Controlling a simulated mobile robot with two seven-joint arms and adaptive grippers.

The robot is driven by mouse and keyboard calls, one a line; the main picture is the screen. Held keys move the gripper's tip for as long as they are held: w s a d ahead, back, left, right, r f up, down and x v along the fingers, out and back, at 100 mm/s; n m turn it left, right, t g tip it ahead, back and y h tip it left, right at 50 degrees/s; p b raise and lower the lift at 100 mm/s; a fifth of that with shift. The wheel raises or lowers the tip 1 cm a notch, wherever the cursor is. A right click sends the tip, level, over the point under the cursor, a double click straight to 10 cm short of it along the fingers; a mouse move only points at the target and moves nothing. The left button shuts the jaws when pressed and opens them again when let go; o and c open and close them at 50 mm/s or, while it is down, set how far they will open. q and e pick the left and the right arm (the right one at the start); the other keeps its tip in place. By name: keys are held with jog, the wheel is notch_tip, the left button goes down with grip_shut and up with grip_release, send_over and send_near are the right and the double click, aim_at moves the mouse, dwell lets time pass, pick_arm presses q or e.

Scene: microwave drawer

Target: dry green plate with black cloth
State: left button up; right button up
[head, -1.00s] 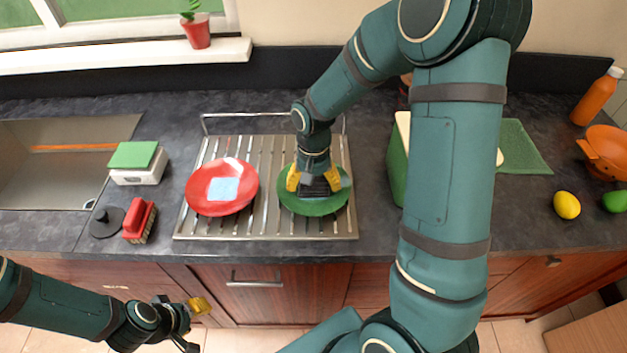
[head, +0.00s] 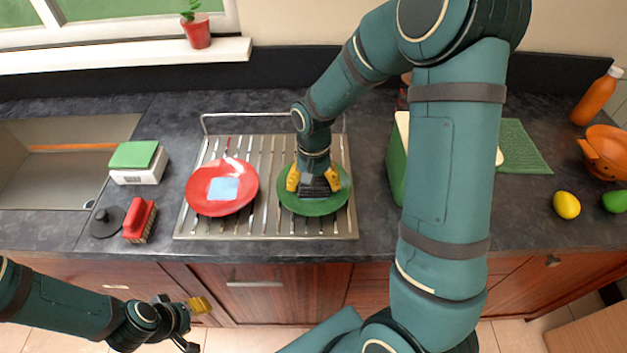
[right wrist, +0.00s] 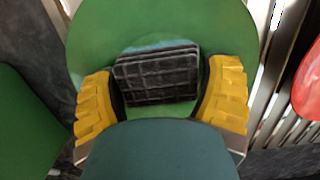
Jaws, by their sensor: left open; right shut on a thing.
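The green plate (head: 322,207) lies on the right part of the metal drying rack. It fills much of the right wrist view (right wrist: 100,30). My right gripper (head: 313,184) is over the plate, pointing down. Its yellow fingers are shut on the black cloth (right wrist: 158,75), a folded dark checked piece lying at the plate's middle. In the head view the cloth (head: 318,188) is partly covered by the gripper. A pale bluish patch shows on the plate along the cloth's far edge. My left gripper (head: 192,324) is open and empty, low in front of the cabinets.
A red plate (head: 204,206) with a light blue square (head: 223,189) lies on the rack (head: 265,230), left of the green plate. A red brush (head: 140,218) and a sponge on a white box (head: 140,174) stand further left. A green container (head: 397,165) stands right of the rack.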

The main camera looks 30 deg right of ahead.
jog(key=shift+w+d, duration=0.4)
jog(key=shift+w, duration=0.25)
jog(key=shift+s+a, duration=0.1)
jog(key=shift+s, duration=0.05)
jog(key=shift+s+a, duration=0.3)
jog(key=shift+s, duration=0.25)
jog(key=shift+w+d+f, duration=0.1)
jog(key=shift+w+d, duration=0.3)
jog(key=shift+w, duration=0.3)
jog(key=shift+s+a, duration=0.4)
jog(key=shift+s, duration=0.25)
jog(key=shift+w+d, duration=0.2)
jog(key=shift+w, duration=0.1)
